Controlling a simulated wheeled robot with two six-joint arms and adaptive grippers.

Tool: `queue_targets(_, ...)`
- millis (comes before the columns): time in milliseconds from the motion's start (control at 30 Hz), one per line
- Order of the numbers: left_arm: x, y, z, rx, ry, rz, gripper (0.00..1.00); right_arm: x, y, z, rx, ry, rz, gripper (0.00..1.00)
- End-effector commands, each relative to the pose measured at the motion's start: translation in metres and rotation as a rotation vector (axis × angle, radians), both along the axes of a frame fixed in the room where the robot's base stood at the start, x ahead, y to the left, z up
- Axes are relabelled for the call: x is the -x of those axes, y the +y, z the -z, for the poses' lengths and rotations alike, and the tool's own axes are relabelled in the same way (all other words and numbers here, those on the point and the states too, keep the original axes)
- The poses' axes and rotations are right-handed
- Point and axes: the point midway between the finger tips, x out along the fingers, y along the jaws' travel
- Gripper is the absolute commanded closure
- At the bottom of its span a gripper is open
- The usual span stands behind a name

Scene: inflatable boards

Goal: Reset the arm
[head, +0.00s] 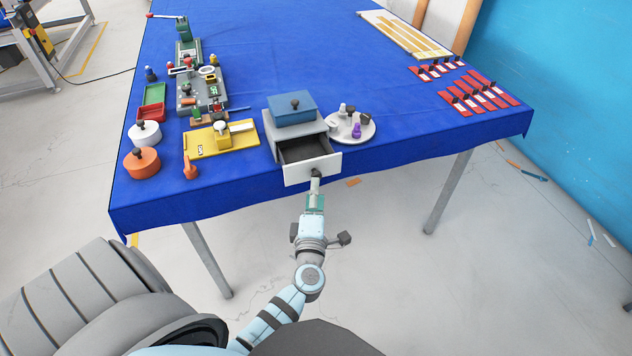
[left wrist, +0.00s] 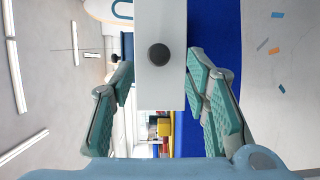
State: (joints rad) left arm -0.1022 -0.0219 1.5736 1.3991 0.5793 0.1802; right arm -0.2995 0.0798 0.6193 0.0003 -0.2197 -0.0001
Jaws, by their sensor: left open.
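My left gripper (head: 315,192) is in front of the drawer at the table's front edge. In the left wrist view the gripper (left wrist: 160,78) is open, with one teal finger on each side of the white drawer front (left wrist: 160,90). The drawer's dark round knob (left wrist: 158,55) lies between the fingers in that picture, with nothing gripped. In the head view the drawer (head: 298,174) is pulled out of a grey box (head: 276,116), and its inside looks empty. The knob is partly hidden by the gripper there. My right gripper is not in view.
A blue lidded box (head: 292,110) sits on the grey box. A round white tray (head: 366,133) with small pieces stands right of it. A yellow board (head: 208,147), an orange pot (head: 142,162) and a white pot (head: 144,134) are on the left.

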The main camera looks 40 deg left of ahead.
Motion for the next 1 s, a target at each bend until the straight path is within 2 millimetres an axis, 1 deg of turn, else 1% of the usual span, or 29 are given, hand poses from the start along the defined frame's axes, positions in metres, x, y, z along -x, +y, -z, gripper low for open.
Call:
queue_targets(33,0.008,-0.005,0.001,0.001,0.001,0.000,0.58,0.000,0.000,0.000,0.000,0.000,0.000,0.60)
queue_targets(100,0.016,-0.010,0.000,0.001,0.000,0.000,0.58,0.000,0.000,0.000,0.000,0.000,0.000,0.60)
queue_targets(200,0.020,-0.013,0.000,0.000,0.000,0.000,0.58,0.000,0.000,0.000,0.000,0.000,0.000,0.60)
queue_targets(633,0.020,-0.013,0.000,-0.001,0.000,0.001,0.58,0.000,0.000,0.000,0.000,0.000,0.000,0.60)
queue_targets(667,0.020,-0.013,0.001,-0.004,0.003,0.003,0.58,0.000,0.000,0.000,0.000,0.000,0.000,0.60)
queue_targets(733,0.020,-0.017,0.011,-0.044,0.042,0.030,0.58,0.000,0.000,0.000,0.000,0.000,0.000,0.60)
queue_targets(767,0.020,-0.021,0.020,-0.081,0.077,0.055,0.58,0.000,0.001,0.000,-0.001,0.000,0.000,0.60)
queue_targets(833,0.023,-0.035,0.056,-0.205,0.207,0.153,0.58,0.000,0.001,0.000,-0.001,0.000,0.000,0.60)
queue_targets(867,0.028,-0.043,0.078,-0.272,0.281,0.211,0.58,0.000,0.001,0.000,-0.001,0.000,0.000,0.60)
queue_targets(900,0.038,-0.054,0.112,-0.367,0.393,0.300,0.58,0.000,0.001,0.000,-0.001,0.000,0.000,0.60)
queue_targets(967,0.062,-0.071,0.168,-0.505,0.575,0.455,0.58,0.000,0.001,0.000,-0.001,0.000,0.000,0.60)
queue_targets(1000,0.087,-0.079,0.207,-0.589,0.699,0.564,0.58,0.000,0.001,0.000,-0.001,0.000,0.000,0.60)
